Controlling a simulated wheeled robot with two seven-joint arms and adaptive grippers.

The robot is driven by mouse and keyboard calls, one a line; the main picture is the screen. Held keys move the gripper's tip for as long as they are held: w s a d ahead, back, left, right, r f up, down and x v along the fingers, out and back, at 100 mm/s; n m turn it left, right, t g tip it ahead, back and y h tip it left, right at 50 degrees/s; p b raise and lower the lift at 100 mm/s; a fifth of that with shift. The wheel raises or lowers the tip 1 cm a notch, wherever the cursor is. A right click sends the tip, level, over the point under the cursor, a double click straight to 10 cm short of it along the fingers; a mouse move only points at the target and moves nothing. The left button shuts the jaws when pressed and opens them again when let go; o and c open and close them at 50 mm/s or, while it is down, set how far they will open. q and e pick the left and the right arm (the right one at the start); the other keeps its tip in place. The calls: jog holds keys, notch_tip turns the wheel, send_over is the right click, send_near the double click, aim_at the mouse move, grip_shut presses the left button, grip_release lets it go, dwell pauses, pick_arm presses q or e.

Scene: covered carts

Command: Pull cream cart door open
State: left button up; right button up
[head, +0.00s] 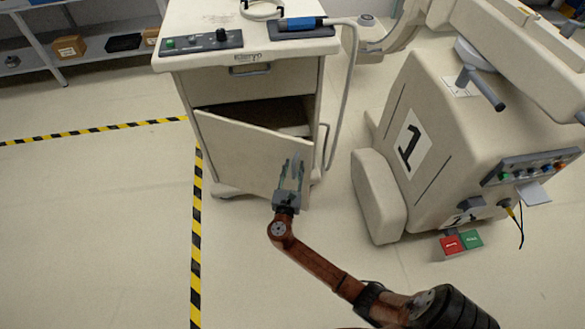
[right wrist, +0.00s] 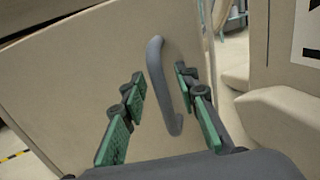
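The cream cart (head: 262,80) stands at the top middle of the head view. Its door (head: 238,150) is partly open, swung out from the right side, with a dark gap above its top edge showing the inside. My right gripper (head: 291,170) is in front of the door near its right edge. In the right wrist view, the grey door handle (right wrist: 163,85) is between the two green-padded fingers of the right gripper (right wrist: 160,112). The fingers are apart, with room on both sides of the handle. My left gripper is out of view.
A large cream machine (head: 425,140) marked 1 stands to the right, with red and green pedals (head: 461,242) on the floor. Yellow-black tape (head: 197,240) runs along the floor at left. A shelf (head: 75,50) is at the back left. The floor in front is clear.

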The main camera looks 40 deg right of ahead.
grip_shut()
dwell(0.7)
